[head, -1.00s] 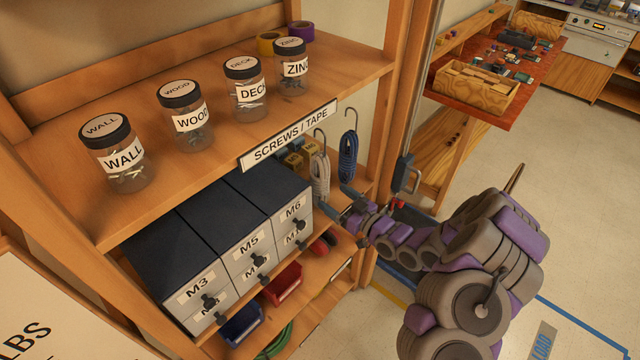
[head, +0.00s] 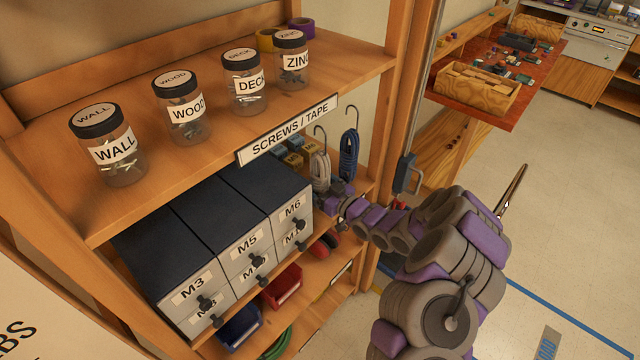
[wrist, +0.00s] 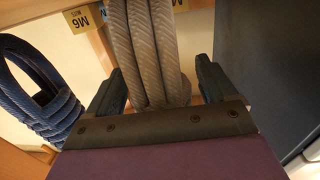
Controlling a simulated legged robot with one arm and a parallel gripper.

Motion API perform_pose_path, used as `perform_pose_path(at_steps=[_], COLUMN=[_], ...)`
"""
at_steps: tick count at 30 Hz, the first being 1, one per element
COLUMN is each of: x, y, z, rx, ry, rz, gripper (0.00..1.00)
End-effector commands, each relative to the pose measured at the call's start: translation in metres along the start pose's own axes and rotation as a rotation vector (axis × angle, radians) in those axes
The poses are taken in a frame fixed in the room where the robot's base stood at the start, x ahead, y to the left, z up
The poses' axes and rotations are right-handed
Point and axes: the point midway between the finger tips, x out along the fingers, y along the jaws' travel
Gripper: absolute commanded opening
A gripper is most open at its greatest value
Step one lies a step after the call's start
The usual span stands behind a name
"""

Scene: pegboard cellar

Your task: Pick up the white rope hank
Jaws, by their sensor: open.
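The white rope hank (head: 319,172) hangs from a hook at the right end of the shelf, just right of the drawer cabinets. In the wrist view the same hank (wrist: 150,45), greyish in this light, runs down between the two dark fingers of my gripper (wrist: 158,84). The fingers stand apart, one on each side of the strands, with a gap showing at the left. In the head view my gripper (head: 336,206) is at the hank's lower end, small and partly hidden.
A blue rope hank (head: 349,157) hangs close on the right and shows at left in the wrist view (wrist: 40,95). Dark-topped drawer cabinets (head: 240,205) stand close on the other side. Yellow boxes (head: 292,160) sit behind. A wooden post (head: 398,130) rises at right.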

Motion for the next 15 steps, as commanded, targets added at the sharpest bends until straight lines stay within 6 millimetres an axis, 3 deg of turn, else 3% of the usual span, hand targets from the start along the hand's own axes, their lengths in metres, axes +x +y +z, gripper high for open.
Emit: perform_pose_path(at_steps=[10, 15], x=[0.0047, 0.0046], y=[-0.0005, -0.0004], z=[-0.0004, -0.0002], rx=[0.001, 0.001], ry=[0.0, 0.0], rz=[0.0, 0.0], gripper=[0.85, 0.7])
